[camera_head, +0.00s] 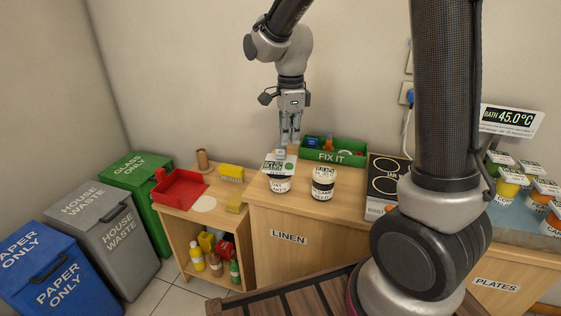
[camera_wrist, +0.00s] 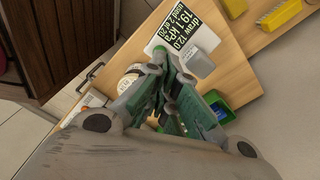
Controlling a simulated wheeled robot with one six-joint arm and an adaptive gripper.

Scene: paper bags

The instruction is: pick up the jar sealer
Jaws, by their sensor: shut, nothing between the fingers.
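The jar sealer appears to be the small pale grey block (camera_head: 281,154) with a white readout card (camera_head: 275,167), on or just over the left dark jar (camera_head: 280,184) on the wooden counter. In the wrist view the grey block (camera_wrist: 199,64) lies beside the card (camera_wrist: 183,29), which reads "draw 12.0, 19.1 kPa, used 2 of 20". My gripper (camera_head: 290,141) points down just above the block, its fingers shut and empty. In the wrist view the fingertips (camera_wrist: 170,62) show beside the block and overlap part of the card. Whether they touch the block I cannot tell.
A second jar (camera_head: 323,184) stands to the right. The green FIX IT bin (camera_head: 333,152) is behind, and a hob (camera_head: 384,182) is further right. The counter front is clear.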

